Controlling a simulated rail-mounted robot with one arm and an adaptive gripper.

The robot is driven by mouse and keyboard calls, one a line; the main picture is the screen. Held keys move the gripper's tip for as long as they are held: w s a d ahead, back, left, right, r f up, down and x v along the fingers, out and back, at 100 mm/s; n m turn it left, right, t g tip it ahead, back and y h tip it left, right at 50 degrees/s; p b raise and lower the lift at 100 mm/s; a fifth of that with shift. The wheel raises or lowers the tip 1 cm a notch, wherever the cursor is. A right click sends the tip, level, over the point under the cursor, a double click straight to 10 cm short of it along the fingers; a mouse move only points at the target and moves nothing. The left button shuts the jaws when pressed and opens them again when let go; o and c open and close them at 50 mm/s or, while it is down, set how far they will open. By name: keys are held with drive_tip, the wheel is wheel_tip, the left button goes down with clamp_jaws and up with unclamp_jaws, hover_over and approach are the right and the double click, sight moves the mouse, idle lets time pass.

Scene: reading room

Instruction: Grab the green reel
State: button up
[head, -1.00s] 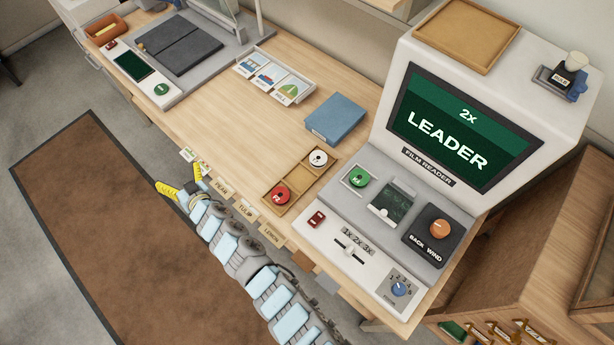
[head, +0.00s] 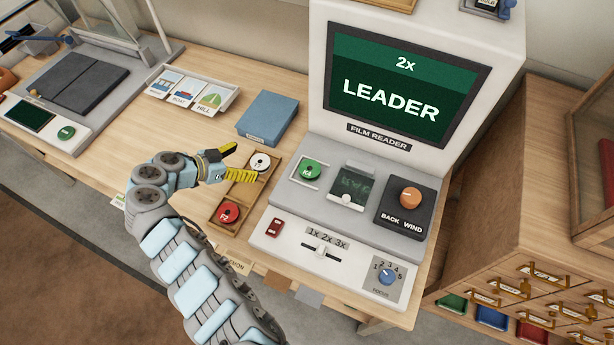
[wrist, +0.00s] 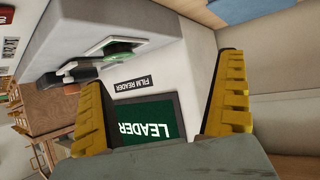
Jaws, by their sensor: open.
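The green reel (head: 312,170), marked with white characters, sits in a square white-edged holder at the left of the film reader's (head: 350,222) sloped deck. My gripper (head: 238,162) is open and empty, above the wooden reel tray and to the left of the green reel, apart from it. In the wrist view, my two yellow fingers (wrist: 160,108) are spread wide with nothing between them. The green reel (wrist: 118,50) shows edge-on near the top of that view, beyond the left finger.
A wooden tray (head: 246,205) holds a white reel (head: 260,162) and a red reel (head: 230,212). A blue box (head: 267,117) lies behind. The reader's screen (head: 405,85) reads "2x LEADER". A dark glass plate (head: 350,187) and the wind knob (head: 410,198) are right of the green reel.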

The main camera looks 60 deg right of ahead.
drive_tip(key=s+r+m+g+y+b, duration=0.1)
drive_tip(key=s+r+m+g, duration=0.15)
drive_tip(key=s, duration=0.25)
approach(309, 168)
drive_tip(key=shift+m+y, duration=0.3)
drive_tip(key=shift+m, duration=0.05)
drive_tip(key=x, duration=0.2)
drive_tip(key=p+x, duration=0.1)
drive_tip(key=x, duration=0.2)
drive_tip(key=shift+w+d+r, duration=0.15)
drive_tip(key=shift+w+d, duration=0.05)
drive_tip(key=shift+d, duration=0.1)
drive_tip(key=shift+s+a+x, duration=0.1)
drive_tip(key=shift+x, duration=1.2)
drive_tip(key=shift+s+a+x, duration=0.1)
drive_tip(key=shift+s+x, duration=0.05)
drive_tip(key=shift+x, duration=1.15)
drive_tip(key=shift+c, duration=0.3)
drive_tip(key=c, duration=1.2)
